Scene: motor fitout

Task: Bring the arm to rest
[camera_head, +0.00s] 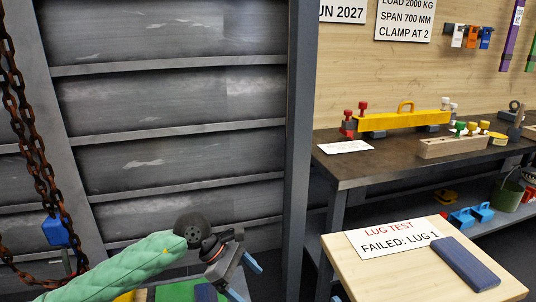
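My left arm (120,268), in a green padded sleeve, reaches in from the lower left. Its gripper (246,280) is low in the middle of the view, in front of the dark panelled wall. Its two blue-tipped fingers stand apart with nothing visible between them. The lower finger is close to the bottom edge of the picture. My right arm and gripper are not in view.
A wooden stand (385,270) at lower right carries a failed-lug sign (393,237) and a dark blue case (465,263). Behind it, a workbench (375,168) holds a yellow beam (405,121). A rusty chain (35,150) hangs at left.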

